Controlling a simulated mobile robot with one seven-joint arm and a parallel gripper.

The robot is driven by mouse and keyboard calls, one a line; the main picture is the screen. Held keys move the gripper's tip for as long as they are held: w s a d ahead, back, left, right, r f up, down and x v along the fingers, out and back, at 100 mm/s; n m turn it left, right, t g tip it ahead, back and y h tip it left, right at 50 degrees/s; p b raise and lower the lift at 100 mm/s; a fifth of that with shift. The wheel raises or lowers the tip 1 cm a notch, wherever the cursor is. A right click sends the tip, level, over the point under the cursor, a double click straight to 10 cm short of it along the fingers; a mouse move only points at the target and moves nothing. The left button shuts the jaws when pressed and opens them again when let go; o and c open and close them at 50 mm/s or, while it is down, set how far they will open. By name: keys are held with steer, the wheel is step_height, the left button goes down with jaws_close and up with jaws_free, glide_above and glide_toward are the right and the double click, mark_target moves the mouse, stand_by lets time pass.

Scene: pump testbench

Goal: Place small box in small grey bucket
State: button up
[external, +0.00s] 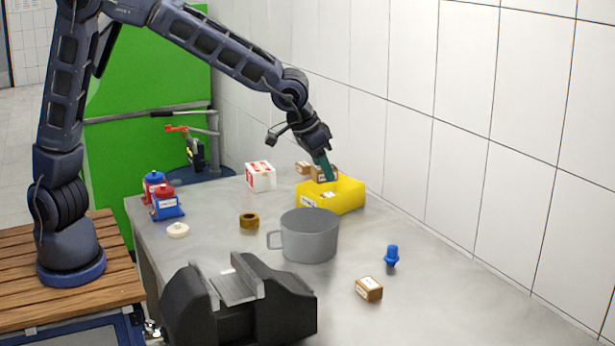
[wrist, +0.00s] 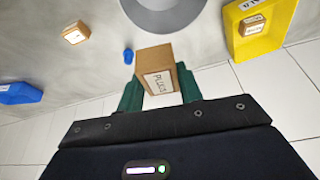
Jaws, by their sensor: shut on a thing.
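A small brown box (wrist: 156,80) with a white label sits between the green fingers of my gripper (wrist: 158,98) in the wrist view. In the external view my gripper (external: 326,167) is above the back of the yellow bin, so the held box is hard to separate from the brown boxes there. The grey bucket (external: 309,237), a round pot with a side handle, stands upright on the table, in front of the bin and apart from my gripper. Part of the bucket also shows at the top of the wrist view (wrist: 163,18). Its inside bottom is hidden.
The yellow bin (external: 347,206) holds a small box (wrist: 252,25). A white-red box (external: 261,176), brown ring (external: 249,220), blue plug (external: 391,255), another small box (external: 369,289) and black vise (external: 240,303) stand around. A tiled wall (external: 480,130) borders the table.

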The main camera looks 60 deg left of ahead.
steer(key=shift+n+y, duration=0.3)
steer(key=shift+n, duration=0.5)
steer(key=a+f, duration=0.1)
steer(key=f, duration=0.5)
steer(key=a+f, duration=0.1)
steer(key=f, duration=1.2)
steer(key=shift+w+a+f, duration=0.15)
steer(key=shift+w+a, duration=0.15)
steer(key=shift+a, duration=0.1)
steer(key=o, duration=1)
steer(key=shift+f, duration=0.1)
